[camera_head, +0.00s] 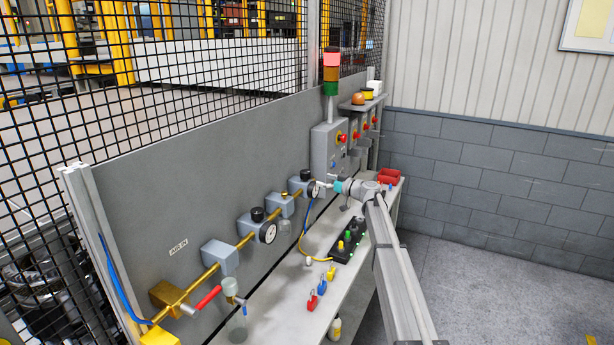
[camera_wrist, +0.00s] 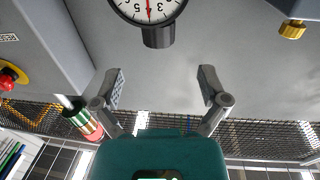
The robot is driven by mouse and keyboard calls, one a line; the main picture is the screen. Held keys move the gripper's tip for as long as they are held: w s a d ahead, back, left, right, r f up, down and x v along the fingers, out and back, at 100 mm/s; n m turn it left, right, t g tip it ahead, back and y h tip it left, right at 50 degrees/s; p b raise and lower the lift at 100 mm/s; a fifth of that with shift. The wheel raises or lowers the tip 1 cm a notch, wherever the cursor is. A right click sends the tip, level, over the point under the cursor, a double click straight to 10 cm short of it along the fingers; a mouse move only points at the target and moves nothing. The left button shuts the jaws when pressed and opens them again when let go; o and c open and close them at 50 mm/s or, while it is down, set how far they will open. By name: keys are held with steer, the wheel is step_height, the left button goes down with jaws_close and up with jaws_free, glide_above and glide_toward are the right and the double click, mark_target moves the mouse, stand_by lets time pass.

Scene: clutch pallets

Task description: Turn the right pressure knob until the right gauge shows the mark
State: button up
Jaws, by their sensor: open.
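The right gauge (camera_head: 313,188) is on the grey panel, with the right pressure knob (camera_head: 305,174), a black cylinder, above it. No separate mark is discernible there. The black knob (camera_wrist: 158,38) shows below the gauge in that upside-down view. My gripper (camera_wrist: 162,84) is open and empty, its fingers spread wide. The knob lies beyond the fingertips, roughly centred between them, apparently untouched. In the head view my gripper (camera_head: 322,184) is close to the right gauge.
A left gauge (camera_head: 267,232) and its knob (camera_head: 257,214) are on the same brass line. A grey control box (camera_head: 325,150) and signal tower (camera_head: 331,72) stand beyond the gripper; the tower also shows in the wrist view (camera_wrist: 86,121). Padlocks (camera_head: 321,287) lie on the bench.

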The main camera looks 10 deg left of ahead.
mark_target(309, 176)
steer(key=x, duration=0.9)
steer(key=c, duration=1.1)
steer(key=shift+d, duration=0.35)
steer(key=shift+c, duration=0.2)
steer(key=shift+a, duration=0.25)
steer(key=shift+a, duration=0.1)
steer(key=shift+a+t, duration=0.1)
steer(key=shift+t, duration=0.2)
steer(key=shift+s+m+t+h, duration=0.1)
steer(key=shift+m+t+h, duration=0.3)
steer(key=shift+m, duration=0.1)
